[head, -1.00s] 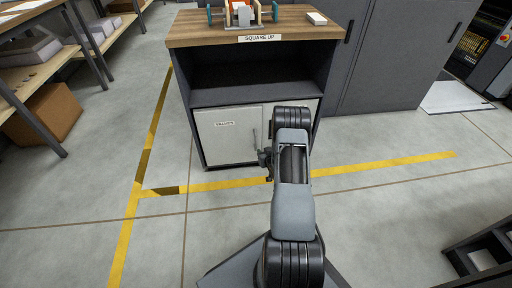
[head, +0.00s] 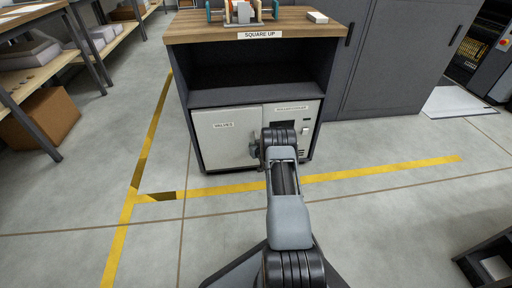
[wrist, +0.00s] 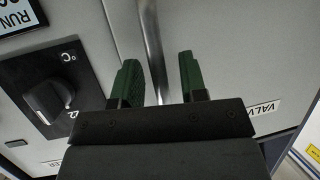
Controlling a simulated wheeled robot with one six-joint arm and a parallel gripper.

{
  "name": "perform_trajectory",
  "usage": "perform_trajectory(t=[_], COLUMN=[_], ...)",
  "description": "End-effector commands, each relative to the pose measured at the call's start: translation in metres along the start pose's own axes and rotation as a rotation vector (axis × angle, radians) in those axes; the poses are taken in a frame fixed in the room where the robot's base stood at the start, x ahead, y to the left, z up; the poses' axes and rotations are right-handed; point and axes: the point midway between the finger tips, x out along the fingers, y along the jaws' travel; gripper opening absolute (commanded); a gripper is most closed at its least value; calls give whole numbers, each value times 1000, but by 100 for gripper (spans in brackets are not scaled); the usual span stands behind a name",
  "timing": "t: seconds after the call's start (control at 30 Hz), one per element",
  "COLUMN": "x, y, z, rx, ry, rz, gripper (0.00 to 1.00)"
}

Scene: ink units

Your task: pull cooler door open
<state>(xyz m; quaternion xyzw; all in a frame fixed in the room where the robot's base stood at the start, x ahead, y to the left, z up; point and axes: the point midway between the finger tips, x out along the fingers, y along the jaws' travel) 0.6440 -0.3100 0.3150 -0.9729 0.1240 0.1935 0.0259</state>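The cooler's white door (head: 222,150), labelled "VALVES", is in the lower cabinet and looks closed. In the wrist view the door (wrist: 235,50) fills the right side. Its upright metal bar handle (wrist: 152,45) runs between my two green fingers, closer to the left one. My gripper (wrist: 160,80) is open, with visible gaps between handle and fingers. In the head view my gripper (head: 257,150) is small, at the door's right edge, and hides most of the handle.
A control panel right of the door carries a black dial (wrist: 48,92) close to my left finger. A wooden-topped bench (head: 190,28) with an open shelf is above. Grey cabinets (head: 395,60) stand to the right. The floor before the door is clear apart from yellow tape (head: 380,168).

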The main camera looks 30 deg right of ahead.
Motion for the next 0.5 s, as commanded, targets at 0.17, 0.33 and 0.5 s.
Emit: perform_trajectory(t=[0.17, 0.33, 0.5], x=[0, 0, 0], y=[0, 0, 0], z=[0, 0, 0], rx=[0, 0, 0], ry=[0, 0, 0], rz=[0, 0, -1], gripper=[39, 28, 11])
